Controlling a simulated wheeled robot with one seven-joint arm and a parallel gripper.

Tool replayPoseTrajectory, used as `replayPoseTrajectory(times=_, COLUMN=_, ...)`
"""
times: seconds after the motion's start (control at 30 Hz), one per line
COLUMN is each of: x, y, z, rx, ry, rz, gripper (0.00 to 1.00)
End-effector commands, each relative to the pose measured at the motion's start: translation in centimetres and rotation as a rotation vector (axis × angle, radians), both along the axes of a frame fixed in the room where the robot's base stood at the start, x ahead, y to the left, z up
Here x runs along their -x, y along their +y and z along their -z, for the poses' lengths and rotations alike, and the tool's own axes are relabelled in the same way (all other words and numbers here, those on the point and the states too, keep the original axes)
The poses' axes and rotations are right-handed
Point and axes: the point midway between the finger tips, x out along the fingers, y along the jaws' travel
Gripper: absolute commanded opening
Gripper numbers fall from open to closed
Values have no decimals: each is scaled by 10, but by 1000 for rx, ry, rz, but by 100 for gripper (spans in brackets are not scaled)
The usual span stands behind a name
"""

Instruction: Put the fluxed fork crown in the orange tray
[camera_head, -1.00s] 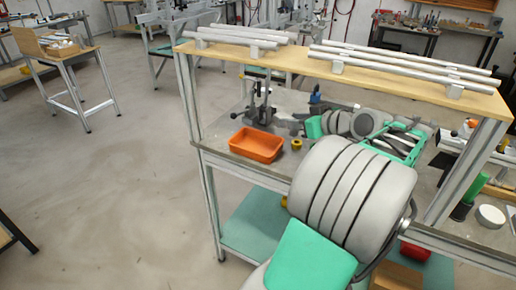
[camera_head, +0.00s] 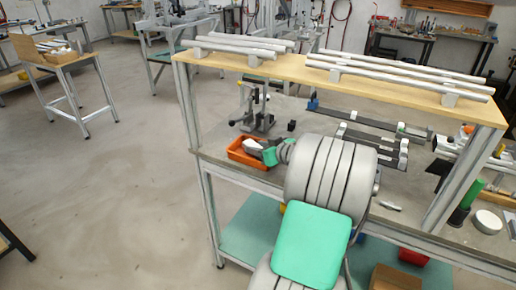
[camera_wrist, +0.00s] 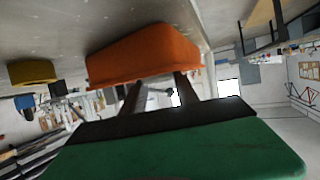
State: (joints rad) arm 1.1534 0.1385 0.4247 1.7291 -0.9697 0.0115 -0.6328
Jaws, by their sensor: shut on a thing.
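The orange tray (camera_head: 236,152) sits at the left end of the bench's worktop. It also shows large in the wrist view (camera_wrist: 145,55), where the picture is upside down. My gripper (camera_head: 255,148) is over the tray's right part in the head view. In the wrist view its two dark fingers (camera_wrist: 158,82) point at the tray and their tips overlap its rim. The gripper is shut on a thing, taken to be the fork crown. The fork crown itself cannot be made out clearly, and whether it touches the tray cannot be told.
A grey stand with a lever (camera_head: 258,112) is just behind the tray. A yellow round thing (camera_wrist: 33,72) lies beside the tray in the wrist view. Dark clamps (camera_head: 370,145) lie to the right on the bench. A wooden shelf with metal tubes (camera_head: 340,75) runs above.

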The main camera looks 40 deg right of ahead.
Motion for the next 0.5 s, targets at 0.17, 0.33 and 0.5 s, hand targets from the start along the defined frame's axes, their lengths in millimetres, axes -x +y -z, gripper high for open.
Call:
replayPoseTrajectory(times=0.17, x=0, y=0, z=4, rx=-1, ry=0, rz=0, gripper=38)
replayPoseTrajectory(times=0.33, x=0, y=0, z=3, rx=-1, ry=0, rz=0, gripper=52)
replayPoseTrajectory(times=0.5, x=0, y=0, z=3, rx=-1, ry=0, rz=0, gripper=58)
